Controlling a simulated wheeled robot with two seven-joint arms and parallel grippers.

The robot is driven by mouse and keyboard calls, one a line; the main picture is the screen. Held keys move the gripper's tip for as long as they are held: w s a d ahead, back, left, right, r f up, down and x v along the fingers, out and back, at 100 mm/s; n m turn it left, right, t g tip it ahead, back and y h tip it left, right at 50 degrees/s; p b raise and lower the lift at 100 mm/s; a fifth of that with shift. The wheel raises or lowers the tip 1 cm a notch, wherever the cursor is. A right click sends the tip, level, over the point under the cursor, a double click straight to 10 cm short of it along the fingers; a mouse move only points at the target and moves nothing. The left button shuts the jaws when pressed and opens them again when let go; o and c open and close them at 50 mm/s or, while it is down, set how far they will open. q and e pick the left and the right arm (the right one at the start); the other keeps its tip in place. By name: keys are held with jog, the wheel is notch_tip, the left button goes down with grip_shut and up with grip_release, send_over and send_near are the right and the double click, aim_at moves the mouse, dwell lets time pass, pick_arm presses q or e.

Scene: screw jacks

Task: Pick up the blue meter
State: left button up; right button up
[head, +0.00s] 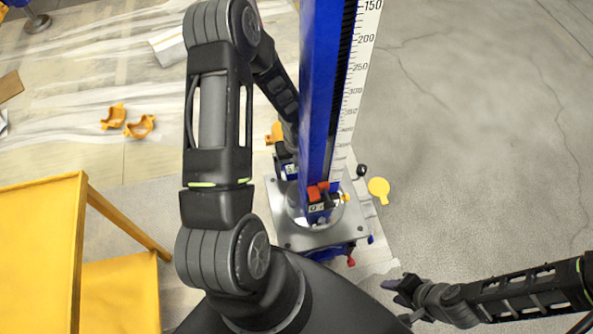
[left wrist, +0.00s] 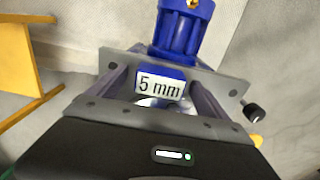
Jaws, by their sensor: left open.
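A small blue block with a white "5 mm" label (left wrist: 160,80) sits on the grey metal plate in the left wrist view. I take it to be the blue meter; in the head view its label (head: 291,169) shows small beside the blue column. My right gripper (head: 396,301) is at the lower right, empty, fingers apart.
A tall blue column (head: 318,100) with a white millimetre scale (head: 352,80) rises from the grey plate (head: 282,222), close to my left arm. A yellow table (head: 40,225) stands left. Orange parts (head: 140,127) lie on the floor. The floor right is mostly clear.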

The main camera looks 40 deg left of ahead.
pick_arm(q)
jog(key=shift+c, duration=0.6)
jog(key=c, duration=1.7)
notch_tip(320, 180, up, 10)
jog(key=shift+r+p, duration=0.1)
jog(key=shift+p, duration=0.75)
